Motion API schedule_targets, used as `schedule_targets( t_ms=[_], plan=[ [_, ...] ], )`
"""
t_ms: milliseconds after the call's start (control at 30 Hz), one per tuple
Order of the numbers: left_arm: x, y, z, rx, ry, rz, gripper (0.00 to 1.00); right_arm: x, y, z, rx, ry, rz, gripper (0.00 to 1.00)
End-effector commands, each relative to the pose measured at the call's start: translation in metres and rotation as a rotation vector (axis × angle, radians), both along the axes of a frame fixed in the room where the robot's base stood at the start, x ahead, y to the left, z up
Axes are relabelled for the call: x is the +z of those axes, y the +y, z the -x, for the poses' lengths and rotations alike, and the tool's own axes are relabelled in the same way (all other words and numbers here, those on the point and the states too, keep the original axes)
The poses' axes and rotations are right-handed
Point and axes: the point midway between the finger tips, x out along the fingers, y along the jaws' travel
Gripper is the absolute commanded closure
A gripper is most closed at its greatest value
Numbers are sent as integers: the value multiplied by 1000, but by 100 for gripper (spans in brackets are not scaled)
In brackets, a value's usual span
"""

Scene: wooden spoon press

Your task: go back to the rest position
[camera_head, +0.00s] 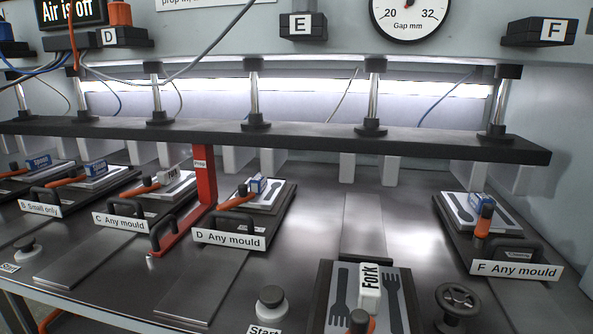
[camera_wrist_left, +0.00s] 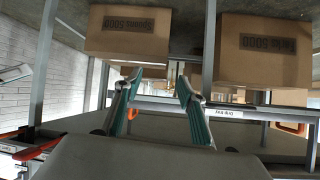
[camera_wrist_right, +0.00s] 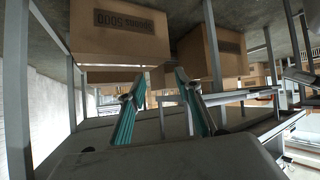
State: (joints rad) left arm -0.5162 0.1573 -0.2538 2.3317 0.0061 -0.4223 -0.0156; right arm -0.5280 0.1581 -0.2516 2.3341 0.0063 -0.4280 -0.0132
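My left gripper (camera_wrist_left: 160,82) shows in the left wrist view with its two teal-padded fingers apart and nothing between them. My right gripper (camera_wrist_right: 161,82) shows in the right wrist view, also with its fingers apart and empty. Neither gripper nor arm shows in the head view. Both wrist views face shelving with cardboard boxes (camera_wrist_left: 128,33), seen upside down, and the fingers look clear of them. A brown box (camera_wrist_right: 120,32) also shows in the right wrist view.
The head view shows the press with its dark crossbar (camera_head: 290,137), a red prop (camera_head: 205,185) and a metal bed (camera_head: 345,225) carrying labelled mould trays. A fork mould (camera_head: 340,300) lies at the front, beside a black handwheel (camera_head: 457,300). The sign (camera_head: 68,12) reads "Air is off".

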Motion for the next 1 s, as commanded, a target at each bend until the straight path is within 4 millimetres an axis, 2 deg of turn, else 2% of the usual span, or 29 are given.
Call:
schedule_targets(
  t_ms=[33,267,433,733,1000],
  plan=[
    [24,1,-11,1,-41,-3,60,27,0,-15,-2,-53,0,66],
    [51,7,-17,11,-66,-15,60,54,-5,-22,-10,-79,12,66],
    [67,14,-13,24,-51,-25,60,70,-12,-18,-22,-65,22,66],
    [59,25,13,42,33,-38,60,62,-23,8,-40,20,35,66],
    [52,27,20,44,52,-40,60,54,-25,15,-43,38,37,66]
  ],
)
